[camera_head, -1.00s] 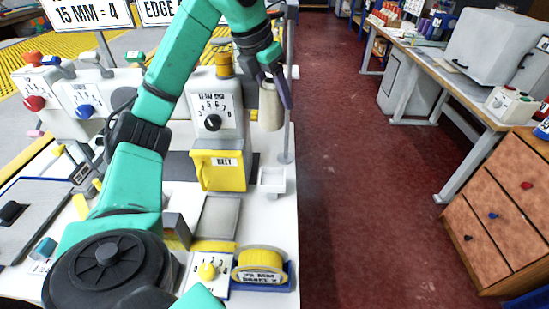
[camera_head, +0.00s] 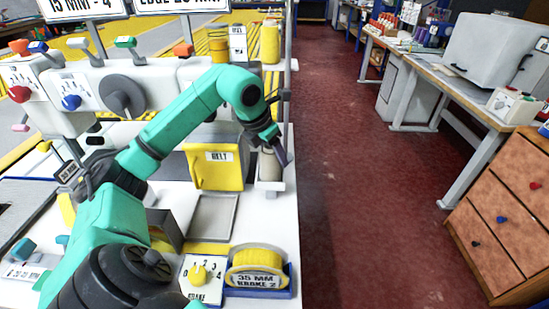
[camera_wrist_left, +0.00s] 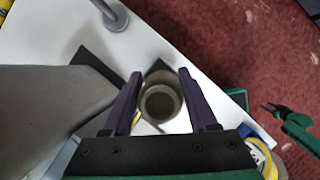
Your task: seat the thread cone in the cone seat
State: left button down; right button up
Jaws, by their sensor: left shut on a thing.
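The thread cone (camera_head: 268,166) is pale grey-beige and stands upright between the fingers of my left gripper (camera_head: 277,151). In the left wrist view the cone's round hollow top (camera_wrist_left: 160,101) shows between the two purple fingers (camera_wrist_left: 157,96), which are shut on it. The cone seat (camera_head: 270,188) is a small white block at the table's right edge. The cone's lower end is right at the seat in the head view; I cannot tell whether it touches. A green part with dark prongs (camera_wrist_left: 285,115) in the wrist view looks like my right gripper; its opening is unclear.
A yellow BELT box (camera_head: 217,170) stands just left of the cone. A thin grey post (camera_wrist_left: 115,20) rises close behind it. A yellow roll in a blue tray (camera_head: 257,268) and a dial box (camera_head: 201,278) sit nearer. Red floor lies open to the right.

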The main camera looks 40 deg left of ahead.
pick_arm(q)
jog(key=shift+w+a+f, duration=0.1)
jog(key=shift+f, duration=0.05)
jog(key=shift+c, duration=2.4)
grip_release()
jog(key=shift+f, duration=0.1)
jog(key=o, duration=0.3)
jog(key=shift+r, duration=0.3)
jog(key=p+v, duration=0.1)
jog(key=v, duration=1)
jog(key=shift+s+r, duration=0.25)
jog(key=shift+r, duration=0.1)
